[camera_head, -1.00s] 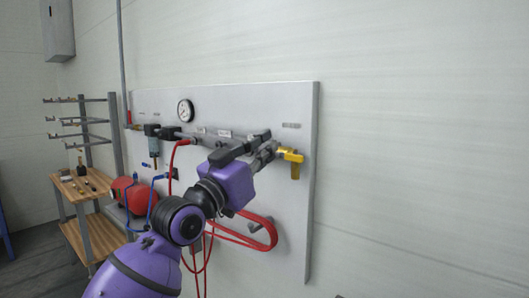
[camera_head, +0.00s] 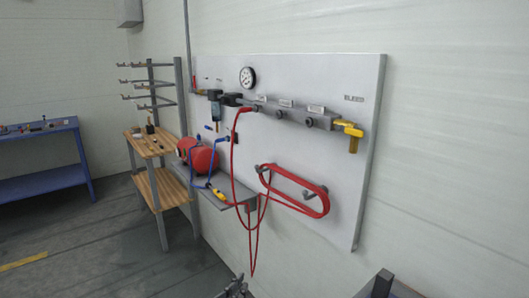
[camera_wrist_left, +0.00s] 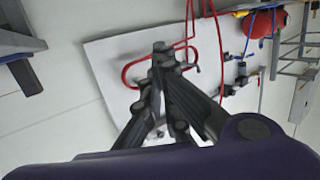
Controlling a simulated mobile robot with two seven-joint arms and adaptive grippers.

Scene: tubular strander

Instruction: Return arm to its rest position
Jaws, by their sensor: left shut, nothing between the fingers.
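Only the tip of my left gripper (camera_head: 234,288) shows at the bottom edge of the head view, low in front of the wall panel (camera_head: 345,200). In the left wrist view its dark fingers (camera_wrist_left: 163,50) come together with nothing between them. It is apart from the panel, and the rest of the left arm is out of the head view. My right gripper is not in view. The yellow-handled valve (camera_head: 350,132) at the right end of the manifold (camera_head: 290,116) is clear of the gripper.
A red hose (camera_head: 300,190) hangs coiled on the panel, below a gauge (camera_head: 247,77). A red tank (camera_head: 197,157) sits on a shelf. A wooden table (camera_head: 150,145) and a blue workbench (camera_head: 40,160) stand left. A dark metal object (camera_head: 385,284) shows at bottom right. Floor at left is open.

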